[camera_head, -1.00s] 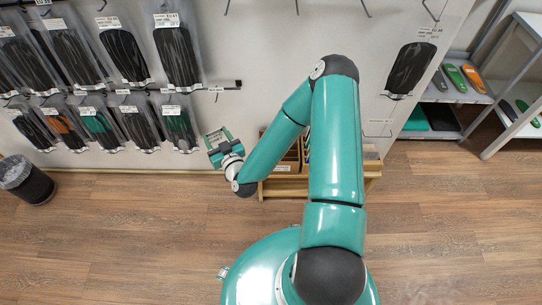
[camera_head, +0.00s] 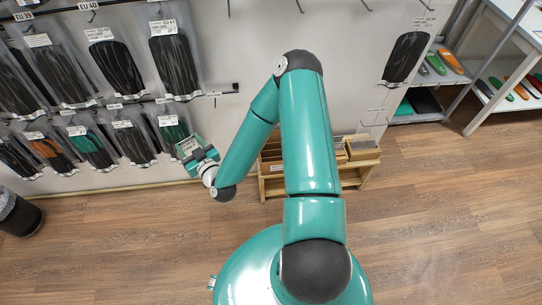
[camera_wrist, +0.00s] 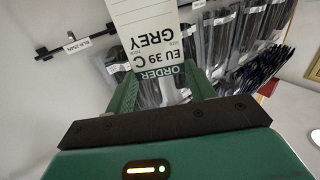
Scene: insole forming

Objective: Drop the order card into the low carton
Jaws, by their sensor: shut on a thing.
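The order card (camera_wrist: 150,35) is a white printed card with a dark green band reading ORDER, EU 39 C, GREY. It stands between the green fingers of my gripper (camera_wrist: 160,85), which is shut on it. In the head view my gripper (camera_head: 203,157) is in front of the lower row of hanging packs, left of a low wooden stand, with the card (camera_head: 187,146) at its tip. The stand holds open compartments and a brown cardboard piece (camera_head: 362,148). I cannot tell whether any of these is the low carton.
Packed insoles (camera_head: 120,62) hang on wall hooks at the left. A dark bin (camera_head: 18,215) stands on the floor at far left. The wooden stand (camera_head: 275,188) is against the wall behind my arm. Shelves with coloured insoles (camera_head: 440,65) are at the right. The wooden floor in front is clear.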

